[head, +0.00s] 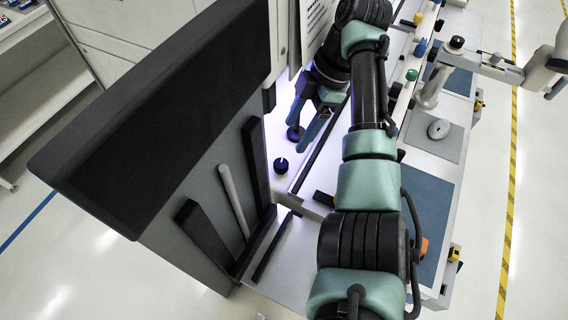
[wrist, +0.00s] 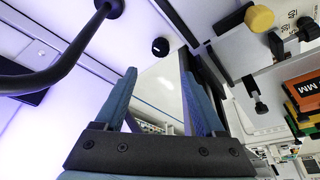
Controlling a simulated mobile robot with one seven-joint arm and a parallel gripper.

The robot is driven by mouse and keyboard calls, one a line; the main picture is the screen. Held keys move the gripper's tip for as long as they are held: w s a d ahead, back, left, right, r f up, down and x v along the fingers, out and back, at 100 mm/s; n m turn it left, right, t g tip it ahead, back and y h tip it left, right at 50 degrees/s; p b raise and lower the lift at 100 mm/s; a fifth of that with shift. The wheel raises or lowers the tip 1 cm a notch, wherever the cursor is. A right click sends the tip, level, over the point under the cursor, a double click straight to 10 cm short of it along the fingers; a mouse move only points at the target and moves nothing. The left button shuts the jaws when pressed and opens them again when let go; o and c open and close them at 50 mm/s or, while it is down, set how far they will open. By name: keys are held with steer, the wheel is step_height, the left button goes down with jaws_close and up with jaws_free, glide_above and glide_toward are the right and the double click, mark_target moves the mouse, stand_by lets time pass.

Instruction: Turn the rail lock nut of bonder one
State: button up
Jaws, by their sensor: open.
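My gripper (head: 302,132) is open and empty, with its two blue fingers reaching down over the lit white work area of the near bonder. In the wrist view my gripper (wrist: 159,78) has its fingers apart with nothing between them. A dark round part (head: 295,133) shows beside the fingertips in the head view. A black knob with a white mark (head: 281,166) stands nearer on the white surface, apart from the fingers. In the wrist view a black knob (wrist: 160,47) shows beyond the fingertips. I cannot tell which of these is the rail lock nut.
A large dark panel (head: 150,110) stands left of the arm. A black curved bar (wrist: 65,62) crosses the wrist view's upper left. A yellow knob (wrist: 260,18) is at upper right. A microscope arm (head: 480,62) stands at right. Floor is clear beyond the yellow-black line.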

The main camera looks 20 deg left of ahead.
mark_target(283, 163)
steer(key=shift+n+g, duration=0.4)
steer(key=shift+n, duration=0.5)
steer(key=x, duration=0.3)
steer(key=p+x, duration=0.1)
steer(key=x, duration=0.3)
steer(key=w+d+p+x, duration=0.1)
steer(key=x, duration=0.3)
steer(key=shift+w+f, duration=0.1)
steer(key=shift+f, duration=0.2)
jaws_close()
